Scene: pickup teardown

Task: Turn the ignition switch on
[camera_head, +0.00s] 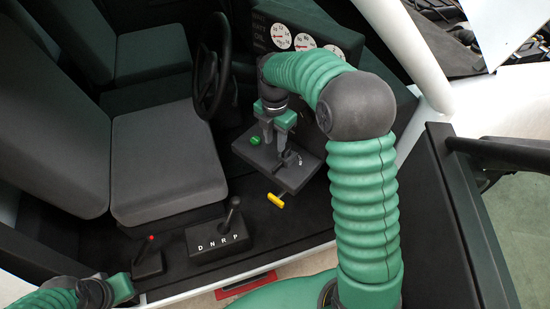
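A dark panel (305,172) lies on the cab floor below the dashboard. It carries a green button (255,141) at its left and a small dark switch (287,159) with faint markings. I take this small switch to be the ignition switch. My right gripper (275,146) points down over the panel, its dark fingers close to the switch. I cannot tell whether they touch it or how far they are apart. My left gripper (128,285) is at the lower left, partly seen, away from the panel; its fingers are unclear.
A yellow handle (276,200) sits just below the panel. A gear lever (232,215) stands on a block marked D N R P, and a red-tipped lever (149,256) is further left. The steering wheel (207,85) and dashboard gauges (282,37) are above. Grey seats (165,155) fill the left.

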